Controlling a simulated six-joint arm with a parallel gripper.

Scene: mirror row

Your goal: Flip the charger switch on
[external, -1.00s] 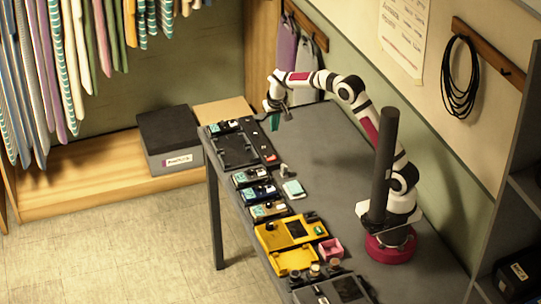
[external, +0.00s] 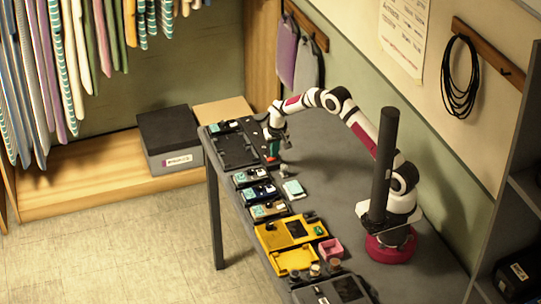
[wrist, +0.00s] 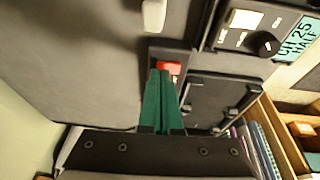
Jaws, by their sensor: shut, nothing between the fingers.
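The red switch (wrist: 170,67) sits on a dark strip beside the black charger tray (wrist: 215,100) in the wrist view. The tray also shows at the far end of the table in the external view (external: 236,152). My gripper (wrist: 160,76) has green fingers shut together, with nothing between them. The fingertips are right at the red switch and partly cover it; I cannot tell if they touch it. In the external view my gripper (external: 273,155) points down beside the tray. Which way the switch is tipped is not clear.
A white-topped knob or peg (wrist: 154,14) stands near the switch. A black unit with a dial and CH 25 label (wrist: 262,38) is close by. Small devices (external: 262,192) and a yellow unit (external: 290,232) line the table. The table's wall side (external: 325,150) is clear.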

